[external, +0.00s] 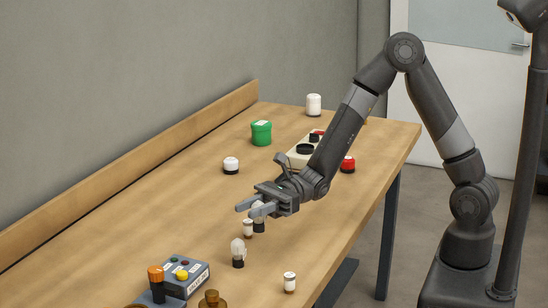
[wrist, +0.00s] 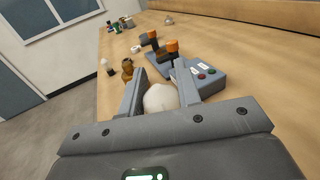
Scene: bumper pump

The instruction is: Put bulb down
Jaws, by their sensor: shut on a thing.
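My gripper (external: 247,209) is shut on a white, rounded bulb. In the wrist view, the bulb (wrist: 160,98) sits between the two fingers, its lower part hidden by the gripper body. Another pale bulb with a dark base (external: 238,252) stands upright on the table in front of the gripper.
A green jar (external: 261,133) and cream device (external: 299,156) stand farther back. The table's left middle is clear.

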